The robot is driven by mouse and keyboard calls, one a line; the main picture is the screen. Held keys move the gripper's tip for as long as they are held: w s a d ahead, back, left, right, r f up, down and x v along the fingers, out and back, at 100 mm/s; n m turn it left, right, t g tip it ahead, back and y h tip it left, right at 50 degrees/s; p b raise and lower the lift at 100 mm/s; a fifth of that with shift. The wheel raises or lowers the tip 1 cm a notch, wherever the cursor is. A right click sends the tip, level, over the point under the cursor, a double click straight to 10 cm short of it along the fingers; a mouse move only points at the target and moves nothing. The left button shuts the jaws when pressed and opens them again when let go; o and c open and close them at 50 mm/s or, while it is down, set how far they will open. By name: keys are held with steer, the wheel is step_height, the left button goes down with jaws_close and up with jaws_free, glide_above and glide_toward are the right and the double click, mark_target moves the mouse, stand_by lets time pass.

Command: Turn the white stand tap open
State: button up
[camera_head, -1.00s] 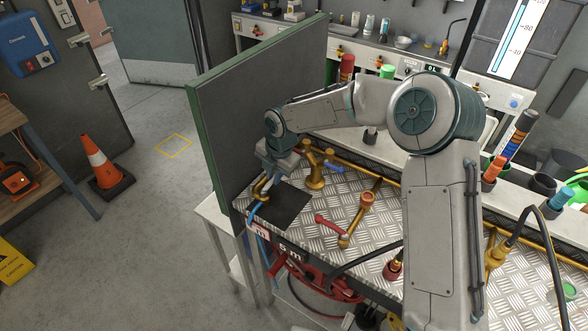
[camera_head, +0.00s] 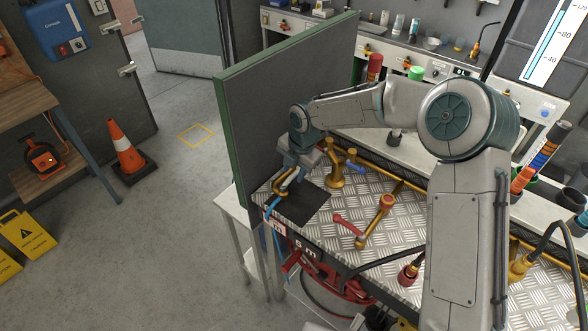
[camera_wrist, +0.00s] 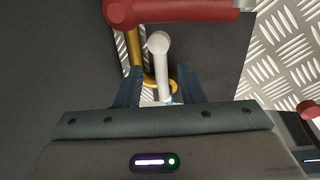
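In the wrist view a white tap lever (camera_wrist: 159,44) with a rounded end points up the picture, above a brass fitting (camera_wrist: 172,85). My gripper (camera_wrist: 155,78) has its two dark fingers apart on either side of the lever's lower part, with gaps showing. In the head view my gripper (camera_head: 287,182) is low over the left end of the patterned metal bench top (camera_head: 385,228), beside a dark mat (camera_head: 303,205). My gripper and wrist hide most of the tap there. A blue hose (camera_head: 271,207) hangs near the bench edge.
A brass tap with a blue handle (camera_head: 335,176) stands just right of my gripper. A brass tap with a red lever (camera_head: 348,224) is further right. A green-edged grey panel (camera_head: 265,110) rises close behind. A large red part (camera_wrist: 175,12) crosses the wrist view's top.

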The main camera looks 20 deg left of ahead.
step_height(320, 180, up, 14)
steer(key=d+b, duration=0.2)
steer(key=shift+s+d+f, duration=0.25)
steer(key=shift+s, duration=0.15)
steer(key=s+d+r+m+t+h, duration=0.15)
steer(key=s+d+m, duration=0.25)
steer(key=d+m, duration=0.65)
steer(key=s+d+r+m+t+h, duration=0.15)
steer(key=s+d+m, duration=0.45)
steer(key=d, duration=0.7)
steer(key=s+d+f+m, duration=0.1)
steer(key=s+d+m, duration=1)
steer(key=m, duration=0.5)
steer(key=shift+s+d+y, duration=0.3)
steer(key=shift+d+y, duration=0.05)
steer(key=shift+y, duration=0.05)
steer(key=shift+d, duration=0.1)
